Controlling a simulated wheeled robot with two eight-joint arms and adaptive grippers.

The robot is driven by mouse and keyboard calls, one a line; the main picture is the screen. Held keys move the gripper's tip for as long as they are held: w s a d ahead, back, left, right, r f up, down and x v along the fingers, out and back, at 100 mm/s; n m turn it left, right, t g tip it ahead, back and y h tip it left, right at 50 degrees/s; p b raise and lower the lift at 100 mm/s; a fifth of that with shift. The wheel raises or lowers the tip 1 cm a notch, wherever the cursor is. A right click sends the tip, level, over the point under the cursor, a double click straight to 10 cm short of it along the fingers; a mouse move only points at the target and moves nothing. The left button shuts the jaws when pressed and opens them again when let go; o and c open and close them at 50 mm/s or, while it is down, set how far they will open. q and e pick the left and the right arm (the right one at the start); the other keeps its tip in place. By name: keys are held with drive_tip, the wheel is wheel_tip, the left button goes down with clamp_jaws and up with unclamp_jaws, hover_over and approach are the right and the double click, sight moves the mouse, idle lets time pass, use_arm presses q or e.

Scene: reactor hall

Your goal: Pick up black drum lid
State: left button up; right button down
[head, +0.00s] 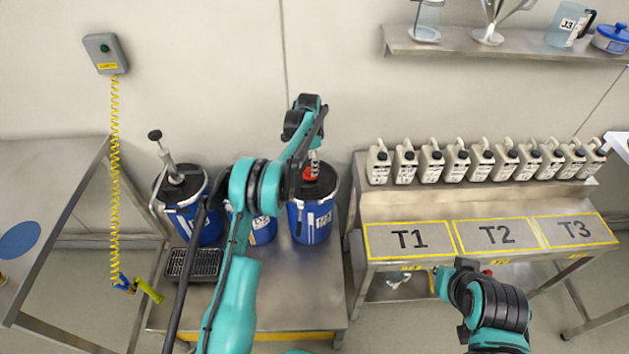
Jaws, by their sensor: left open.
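A blue drum (312,222) stands at the right end of a low steel bench. A black drum lid (325,186) covers its top, with a red part near its middle. My left gripper (313,165) points down just above this lid and is open. I cannot tell whether it touches the red part. A second blue drum (262,230) is mostly hidden behind my left arm. A third blue drum (208,222) at the left has a dark top with a hand pump (164,152) in it. My right arm shows at the lower right, but its fingers cannot be made out.
Several beige canisters (430,163) stand in a row on the right table (385,210), behind areas marked T1, T2 and T3. A wall shelf (455,42) holds glassware. A black grate (193,263) lies on the bench. A yellow coiled cord (114,180) hangs at the left.

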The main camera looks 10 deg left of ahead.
use_arm(q)
wheel_tip(320, 180, down, 6)
drive_tip(key=shift+s+r+b, duration=0.15)
drive_tip(key=shift+b, duration=0.95)
drive_tip(key=shift+r, duration=0.15)
drive_tip(key=shift+c, duration=0.6)
drive_tip(key=c, duration=1)
drive_tip(key=shift+o, duration=0.2)
